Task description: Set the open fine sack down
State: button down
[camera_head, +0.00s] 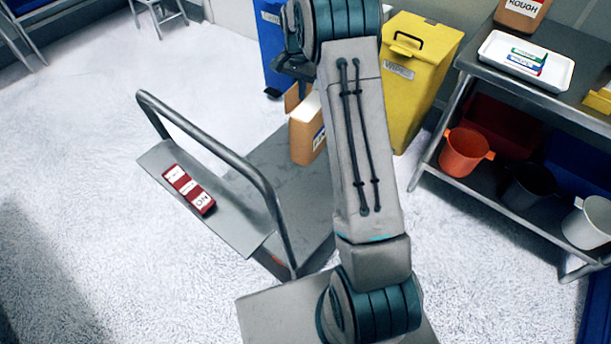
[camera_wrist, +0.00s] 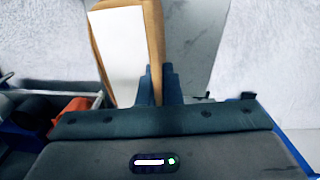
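The open fine sack (camera_head: 304,140) is a tan, box-shaped sack with a white top area and a label on its side. In the head view it stands upright at the grey trolley deck (camera_head: 280,150), left of my arm. I cannot tell whether its base touches the deck. In the wrist view the sack (camera_wrist: 120,50) fills the upper left, tan edges around a white face. My gripper (camera_wrist: 162,88) has its two dark fingers close together at the sack's lower right edge, seemingly pinching it. In the head view the fingertips are hidden behind my arm.
The trolley has a bent grey handle (camera_head: 215,140) and a red switch box (camera_head: 189,189) on a side panel. A yellow bin (camera_head: 415,75) and a blue bin (camera_head: 272,45) stand behind. A shelf at right holds a white tray (camera_head: 525,62) and an orange bucket (camera_head: 464,152).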

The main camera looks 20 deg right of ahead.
jog(key=shift+w+d+f+m+b, duration=0.4)
jog(key=shift+w+d+m+b, duration=0.15)
jog(key=shift+w+m, duration=0.2)
jog(key=s+a+f+b, duration=0.2)
jog(key=s+a+f, duration=0.3)
jog(key=a+f, duration=0.5)
jog(key=shift+a+f, duration=0.15)
jog(key=shift+f, duration=0.4)
jog(key=c, duration=1.8)
grip_release()
jog(key=shift+s+f, duration=0.1)
jog(key=shift+o, duration=1)
